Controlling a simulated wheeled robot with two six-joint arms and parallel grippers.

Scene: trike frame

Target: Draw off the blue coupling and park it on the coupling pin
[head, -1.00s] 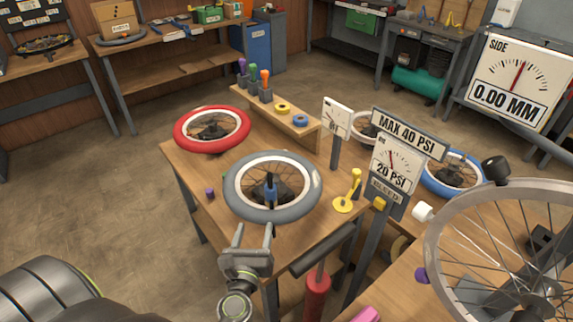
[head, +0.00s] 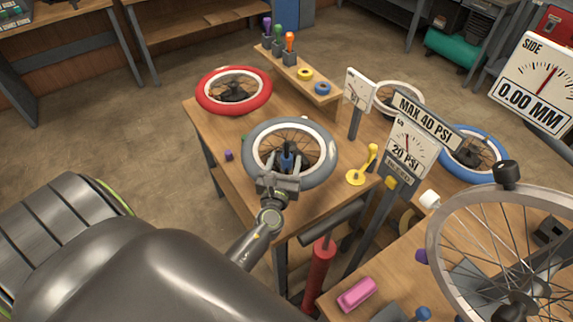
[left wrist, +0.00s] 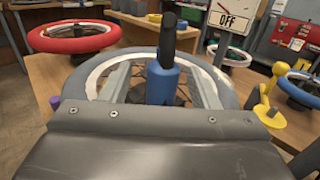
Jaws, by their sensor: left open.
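The blue coupling (head: 286,161) stands upright at the middle of the grey-tyred wheel (head: 318,172) lying flat on the bench. It also shows in the left wrist view (left wrist: 163,84), with a black piece rising from its top. My left gripper (head: 284,157) is open, with one finger on each side of the coupling. In the left wrist view a gap shows between the coupling and each finger. A yellow post on a round foot (head: 358,177) stands right of the wheel; it looks like the coupling pin. My right gripper is not in view.
A red-tyred wheel (head: 206,98) lies at the back left. A raised shelf (head: 300,84) holds coloured-handled tools and two rings. Gauge signs (head: 411,147) stand just right of the yellow post. A small purple piece (head: 228,155) lies left of the grey wheel.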

